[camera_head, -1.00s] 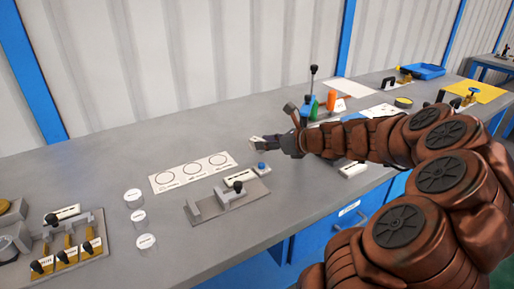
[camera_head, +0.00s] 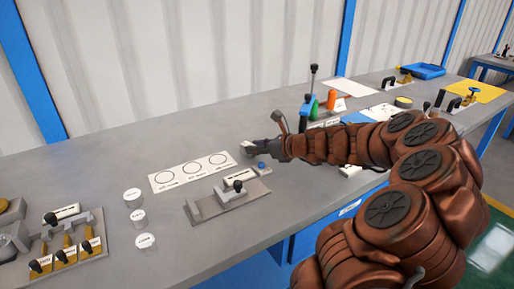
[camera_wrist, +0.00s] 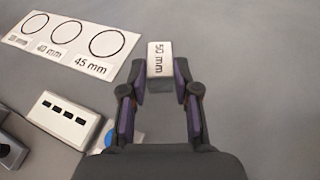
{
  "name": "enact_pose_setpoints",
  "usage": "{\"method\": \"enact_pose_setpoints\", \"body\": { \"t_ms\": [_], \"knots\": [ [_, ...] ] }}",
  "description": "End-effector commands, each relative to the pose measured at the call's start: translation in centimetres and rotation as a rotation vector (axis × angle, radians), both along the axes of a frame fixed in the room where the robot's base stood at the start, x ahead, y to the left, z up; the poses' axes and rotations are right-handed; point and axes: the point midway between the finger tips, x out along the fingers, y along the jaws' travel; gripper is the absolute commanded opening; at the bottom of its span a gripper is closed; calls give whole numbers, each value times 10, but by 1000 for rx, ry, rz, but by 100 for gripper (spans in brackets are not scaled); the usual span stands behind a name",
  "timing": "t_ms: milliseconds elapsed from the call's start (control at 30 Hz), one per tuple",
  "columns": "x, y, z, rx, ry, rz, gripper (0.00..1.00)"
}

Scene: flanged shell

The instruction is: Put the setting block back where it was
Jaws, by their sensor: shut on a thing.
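The setting block (camera_wrist: 159,59) is a small pale block marked "50 mm". In the wrist view my gripper (camera_wrist: 160,82) is shut on it, with a dark finger on each side. In the head view my gripper (camera_head: 255,150) holds the block (camera_head: 246,148) at the right end of the white card with circles (camera_head: 190,172). I cannot tell how far above the bench the block is. The card also shows in the wrist view (camera_wrist: 85,62), with printed circles, one marked "45 mm", left of the block.
A grey fixture (camera_head: 205,208) with a black knob stands in front of the card. A blue button (camera_head: 262,166) is beside it. Several white discs (camera_head: 138,216) lie to the left. The bench behind the card is clear.

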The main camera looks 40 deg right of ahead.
Motion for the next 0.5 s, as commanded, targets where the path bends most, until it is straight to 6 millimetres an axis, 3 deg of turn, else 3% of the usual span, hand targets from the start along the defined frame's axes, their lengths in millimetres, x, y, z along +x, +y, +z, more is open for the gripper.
{"method": "enact_pose_setpoints", "body": {
  "t_ms": [167, 200, 400, 500],
  "knots": [
    [0, 0, -2, 1, -1, 0, 0],
    [0, 0, -2, 1, 0, -1, 34],
    [0, 0, -2, 1, 0, 0, 54],
    [0, 0, -2, 1, 0, -1, 56]
  ]
}}
